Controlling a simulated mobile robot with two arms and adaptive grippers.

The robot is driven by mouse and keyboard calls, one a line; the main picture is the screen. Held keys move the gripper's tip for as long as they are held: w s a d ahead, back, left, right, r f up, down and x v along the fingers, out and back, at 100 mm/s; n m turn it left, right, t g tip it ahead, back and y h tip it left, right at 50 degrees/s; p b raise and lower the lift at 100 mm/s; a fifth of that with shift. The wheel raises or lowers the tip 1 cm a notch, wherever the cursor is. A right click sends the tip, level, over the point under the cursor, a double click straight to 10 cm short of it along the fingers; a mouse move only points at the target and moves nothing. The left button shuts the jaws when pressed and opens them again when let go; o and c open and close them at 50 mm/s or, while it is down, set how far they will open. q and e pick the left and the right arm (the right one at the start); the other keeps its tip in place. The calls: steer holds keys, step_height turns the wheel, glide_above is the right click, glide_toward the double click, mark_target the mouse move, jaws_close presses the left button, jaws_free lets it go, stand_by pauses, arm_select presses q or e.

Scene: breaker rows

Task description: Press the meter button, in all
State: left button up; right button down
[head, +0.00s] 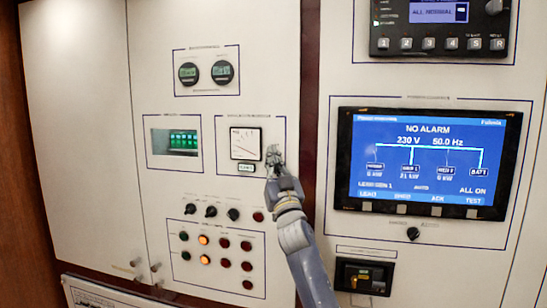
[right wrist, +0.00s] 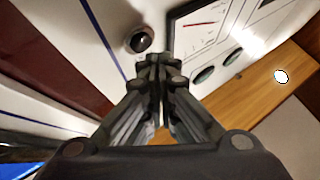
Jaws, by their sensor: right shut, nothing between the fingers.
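The meter (head: 246,143) is a white square dial in a black frame on the upright panel, with a small green-lettered plate (head: 246,168) under it. In the right wrist view the meter (right wrist: 198,25) shows its red needle. A dark round button with a pale ring (right wrist: 140,40) sits beside the meter; in the head view my gripper seems to hide it. My right gripper (head: 273,154) is shut and empty at the meter's right edge. Its fingertips (right wrist: 157,62) appear close beside the button; contact cannot be told. My left gripper is out of view.
Two round gauges (head: 222,72) sit above the meter and a green display (head: 175,142) to its left. Knobs and lamps (head: 204,240) fill the panel below. A large blue screen (head: 425,155) is to the right, beyond a dark red strip (head: 313,60).

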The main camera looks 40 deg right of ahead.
steer(key=s+a, duration=0.1)
steer(key=a, duration=0.1)
steer(key=s+a, duration=0.2)
steer(key=shift+s+p, duration=0.1)
steer(key=shift+p, duration=0.3)
steer(key=shift+d, duration=0.1)
stand_by(0.7)
